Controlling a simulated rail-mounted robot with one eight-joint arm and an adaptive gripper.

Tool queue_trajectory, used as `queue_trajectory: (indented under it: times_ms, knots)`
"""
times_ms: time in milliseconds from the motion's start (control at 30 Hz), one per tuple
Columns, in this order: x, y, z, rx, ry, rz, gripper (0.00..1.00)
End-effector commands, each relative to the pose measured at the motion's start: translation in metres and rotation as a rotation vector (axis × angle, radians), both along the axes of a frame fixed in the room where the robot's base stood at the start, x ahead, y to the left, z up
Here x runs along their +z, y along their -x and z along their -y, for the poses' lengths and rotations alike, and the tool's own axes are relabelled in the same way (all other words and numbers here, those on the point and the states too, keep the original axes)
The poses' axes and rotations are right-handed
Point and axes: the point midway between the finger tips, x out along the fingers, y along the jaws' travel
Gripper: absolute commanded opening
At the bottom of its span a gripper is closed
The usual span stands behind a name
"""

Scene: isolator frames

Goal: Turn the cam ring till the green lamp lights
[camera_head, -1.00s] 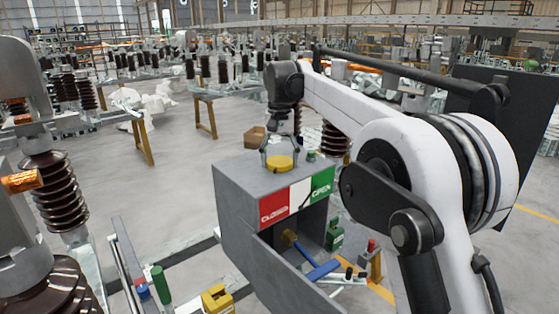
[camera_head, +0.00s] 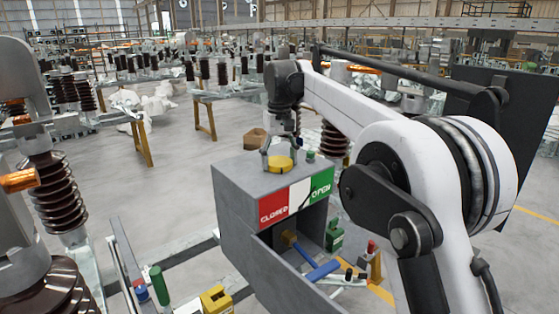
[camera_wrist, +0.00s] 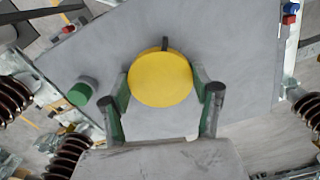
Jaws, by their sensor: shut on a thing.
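The cam ring is a yellow disc (camera_head: 280,164) on top of a grey box (camera_head: 238,185). The wrist view shows the disc (camera_wrist: 160,79) from above, with a short dark mark at its far edge. My gripper (camera_wrist: 162,97) is shut on the disc, one finger on each side. In the head view my gripper (camera_head: 280,158) reaches down onto it. The green lamp (camera_head: 310,156) is a small green cylinder on the box top beside the disc. It also shows in the wrist view (camera_wrist: 80,94). It looks dull green, with no clear glow.
The box front carries a red CLOSED panel (camera_head: 273,208), a white panel and a green OPEN panel (camera_head: 321,186). Below is an opening with a blue-handled lever (camera_head: 322,270). Brown ribbed insulators (camera_head: 55,190) stand at left. A yellow block (camera_head: 216,299) lies in front.

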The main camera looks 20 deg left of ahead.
Motion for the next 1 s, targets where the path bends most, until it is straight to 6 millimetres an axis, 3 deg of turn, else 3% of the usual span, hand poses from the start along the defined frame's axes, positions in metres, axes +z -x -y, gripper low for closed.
queue_trajectory:
  times_ms: [233,267,400,767,1000]
  knots:
    - [0.000,0.000,0.000,-0.001,-0.001,0.001,0.33]
    - [0.000,0.000,0.000,-0.001,-0.001,0.001,0.63]
    - [0.000,0.000,0.000,-0.001,-0.001,0.001,0.80]
    - [0.005,0.000,0.000,-0.001,0.000,0.000,0.80]
    - [0.038,0.000,0.000,-0.001,0.000,0.000,0.80]
